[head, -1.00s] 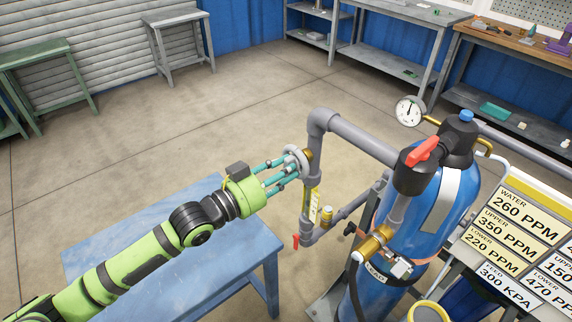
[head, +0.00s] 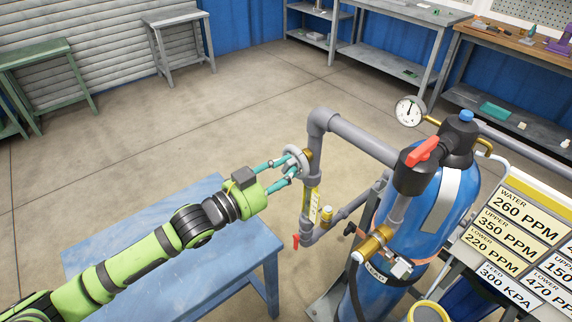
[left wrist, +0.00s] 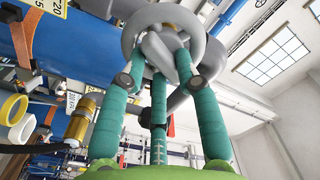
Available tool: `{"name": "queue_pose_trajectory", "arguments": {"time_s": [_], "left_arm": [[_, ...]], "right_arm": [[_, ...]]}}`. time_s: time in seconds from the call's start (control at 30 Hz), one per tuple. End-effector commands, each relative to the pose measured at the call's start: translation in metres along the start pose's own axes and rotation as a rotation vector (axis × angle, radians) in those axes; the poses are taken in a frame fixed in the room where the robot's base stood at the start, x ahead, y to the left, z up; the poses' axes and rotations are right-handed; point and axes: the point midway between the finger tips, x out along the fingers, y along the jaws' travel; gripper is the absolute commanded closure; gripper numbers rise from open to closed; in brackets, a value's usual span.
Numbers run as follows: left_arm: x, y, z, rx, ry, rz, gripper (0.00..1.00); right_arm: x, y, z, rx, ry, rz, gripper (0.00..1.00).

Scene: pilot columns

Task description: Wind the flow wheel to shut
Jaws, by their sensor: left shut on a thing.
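The flow wheel (head: 293,161) is a grey round handwheel on a brass valve (head: 307,157), set on the grey vertical pipe left of the blue tank. My left gripper (head: 288,165) reaches it from the left with its teal fingers shut on the wheel. In the left wrist view the wheel (left wrist: 131,32) fills the top middle, and the teal fingers (left wrist: 158,75) reach up to its hub and spokes. The fingertips are partly hidden by the rim. My right gripper is not in view.
The blue tank (head: 455,205) with a red-handled head (head: 423,152) and a gauge (head: 410,111) stands at right. A reading board (head: 515,235) is beside it. A blue table (head: 170,245) lies under my left arm.

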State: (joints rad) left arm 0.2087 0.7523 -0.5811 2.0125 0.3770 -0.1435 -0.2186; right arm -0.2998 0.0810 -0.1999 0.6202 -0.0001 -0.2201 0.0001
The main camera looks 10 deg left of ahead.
Motion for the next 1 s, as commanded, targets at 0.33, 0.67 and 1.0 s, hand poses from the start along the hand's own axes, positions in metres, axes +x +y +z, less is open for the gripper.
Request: {"name": "queue_pose_trajectory", "arguments": {"time_s": [0.33,0.67,1.0], "left_arm": [[0.0025,-0.0089,0.0015,0.155,-0.003,-0.018,1.00],[0.0027,-0.0077,0.0036,0.384,-0.005,-0.018,0.58],[0.0025,-0.0075,0.0043,0.379,-0.008,-0.016,0.58]], "right_arm": [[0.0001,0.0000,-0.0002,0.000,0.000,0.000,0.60],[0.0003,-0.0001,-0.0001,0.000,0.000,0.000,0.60],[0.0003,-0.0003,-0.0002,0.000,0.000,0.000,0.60]]}}
